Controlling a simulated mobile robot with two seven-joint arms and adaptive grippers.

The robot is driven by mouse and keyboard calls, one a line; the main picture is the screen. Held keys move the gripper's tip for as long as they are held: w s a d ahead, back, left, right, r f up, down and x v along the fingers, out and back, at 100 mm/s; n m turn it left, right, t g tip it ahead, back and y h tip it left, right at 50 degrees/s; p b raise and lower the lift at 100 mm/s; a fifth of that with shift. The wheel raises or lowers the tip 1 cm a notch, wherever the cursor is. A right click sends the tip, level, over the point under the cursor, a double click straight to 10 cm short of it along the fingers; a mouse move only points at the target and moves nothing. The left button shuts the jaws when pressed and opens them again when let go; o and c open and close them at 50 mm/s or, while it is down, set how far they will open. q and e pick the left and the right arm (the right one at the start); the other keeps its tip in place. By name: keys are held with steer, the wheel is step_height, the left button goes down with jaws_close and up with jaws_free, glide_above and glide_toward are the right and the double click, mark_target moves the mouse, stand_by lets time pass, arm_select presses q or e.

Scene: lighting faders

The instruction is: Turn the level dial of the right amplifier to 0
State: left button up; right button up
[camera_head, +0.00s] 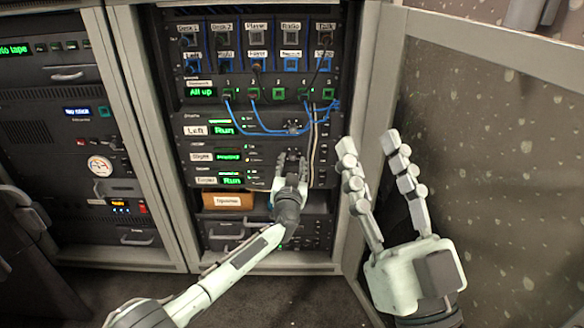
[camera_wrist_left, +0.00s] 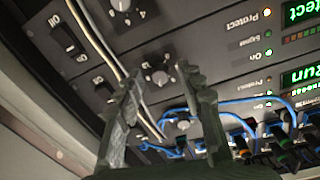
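The right amplifier (camera_head: 228,157) is the middle of three stacked units in the rack. It has a green display that appears to read Protect in the left wrist view (camera_wrist_left: 300,12). Its round dark level dial (camera_wrist_left: 158,71) has tick marks around it; its exact setting is too small to read. My left gripper (camera_head: 291,160) is open in front of the dial. In the left wrist view its two fingertips stand on either side of the dial, apart from each other; contact cannot be told. My right gripper (camera_head: 369,142) is open and empty, away from the rack.
Blue cables (camera_head: 270,130) hang across the left amplifier (camera_head: 195,130) just above. Pale cables (camera_head: 314,150) run down right of the dial. On/off switches (camera_wrist_left: 65,38) sit beside the dials. An open rack door (camera_head: 480,150) stands at the right, behind my right gripper.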

arm_select(q)
steer(key=shift+w, duration=0.15)
jaws_close()
stand_by(0.4)
